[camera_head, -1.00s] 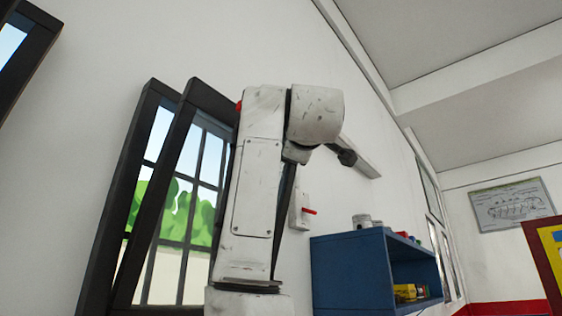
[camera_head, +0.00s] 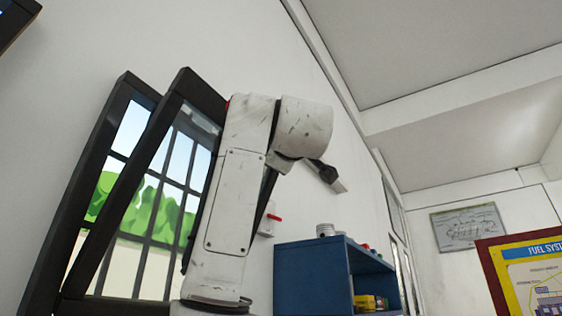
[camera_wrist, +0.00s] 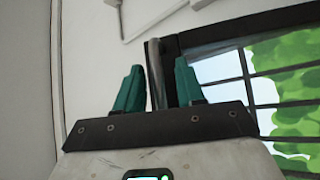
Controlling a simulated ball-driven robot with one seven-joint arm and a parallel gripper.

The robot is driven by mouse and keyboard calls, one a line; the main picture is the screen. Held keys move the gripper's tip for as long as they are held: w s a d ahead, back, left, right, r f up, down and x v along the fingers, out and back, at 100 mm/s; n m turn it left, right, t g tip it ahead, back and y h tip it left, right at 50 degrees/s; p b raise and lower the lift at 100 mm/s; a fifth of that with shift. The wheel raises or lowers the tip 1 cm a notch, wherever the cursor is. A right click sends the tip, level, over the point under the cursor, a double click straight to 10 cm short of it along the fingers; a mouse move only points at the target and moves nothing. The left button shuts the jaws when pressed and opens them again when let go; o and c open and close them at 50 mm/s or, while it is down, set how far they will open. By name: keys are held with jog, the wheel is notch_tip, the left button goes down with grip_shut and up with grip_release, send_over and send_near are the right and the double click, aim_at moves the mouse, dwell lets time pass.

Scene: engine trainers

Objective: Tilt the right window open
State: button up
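The right window has a dark fixed frame (camera_head: 72,205) and a dark-framed sash (camera_head: 125,180) in the head view. The sash leans into the room at its top and meets the frame near the bottom. In the wrist view, the sash's dark edge (camera_wrist: 245,32) and panes are at right. A grey upright handle (camera_wrist: 154,75) stands between the two teal fingers of my gripper (camera_wrist: 158,85). The fingers are apart, with space visible beside the handle; I see no clear grip. My arm hides the sash's right side and the gripper in the head view.
A blue shelf (camera_head: 312,275) with cans and small boxes is right of my arm, against the wall. A red-framed poster board (camera_head: 495,270) stands at far right. Another dark window corner (camera_head: 18,20) shows at upper left.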

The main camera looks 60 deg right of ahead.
jog(key=b+v, duration=0.3)
jog(key=v, duration=0.7)
jog(key=shift+s+a+b, duration=0.2)
jog(key=shift+a+b, duration=0.15)
jog(key=shift+f, duration=0.15)
